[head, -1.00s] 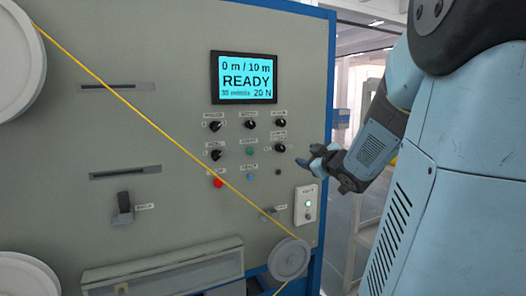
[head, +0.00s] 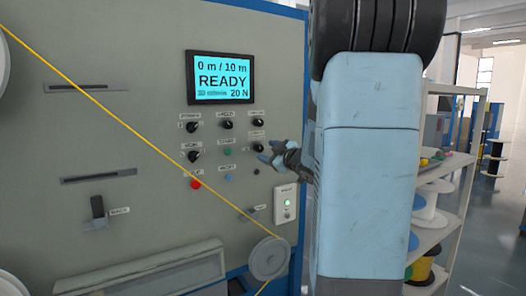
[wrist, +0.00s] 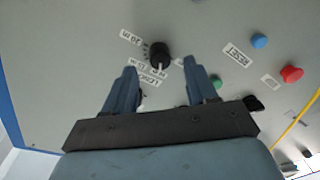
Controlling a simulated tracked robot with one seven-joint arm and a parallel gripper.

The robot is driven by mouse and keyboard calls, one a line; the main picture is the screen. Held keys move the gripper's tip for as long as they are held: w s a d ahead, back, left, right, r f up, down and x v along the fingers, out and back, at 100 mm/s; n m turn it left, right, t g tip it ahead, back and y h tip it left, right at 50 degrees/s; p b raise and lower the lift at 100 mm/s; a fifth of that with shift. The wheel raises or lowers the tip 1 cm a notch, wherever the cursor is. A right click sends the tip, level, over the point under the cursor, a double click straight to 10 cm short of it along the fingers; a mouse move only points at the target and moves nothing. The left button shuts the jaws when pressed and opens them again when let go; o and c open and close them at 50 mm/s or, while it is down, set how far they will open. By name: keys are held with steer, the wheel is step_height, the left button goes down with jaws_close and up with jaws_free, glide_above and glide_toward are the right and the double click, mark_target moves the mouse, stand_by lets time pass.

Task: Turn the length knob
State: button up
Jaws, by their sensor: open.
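The length knob (head: 258,147) is a black dial at the lower right of the knob group on the grey control panel. In the wrist view the length knob (wrist: 159,53) shows just past my fingertips, with "LENGTH", "10 m" and "20 m" labels around it. My gripper (head: 266,157) is just beside and below it in the head view. In the wrist view my gripper (wrist: 160,66) is open and empty, one finger to each side of the knob's line. I cannot tell whether the fingers touch it.
The screen (head: 222,77) reads "0 m / 10 m READY". A red button (head: 195,184), blue button (head: 228,178) and green button (head: 227,151) sit nearby. A yellow cable (head: 130,119) crosses the panel to a grey pulley (head: 268,258). A shelf with spools (head: 428,207) stands at the right.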

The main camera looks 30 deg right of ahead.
mark_target(261, 149)
steer(key=shift+w+a, duration=0.2)
steer(key=shift+w, duration=1.95)
steer(key=shift+c, duration=0.5)
steer(key=c, duration=0.9)
steer(key=shift+d, duration=0.1)
steer(key=shift+c, duration=0.3)
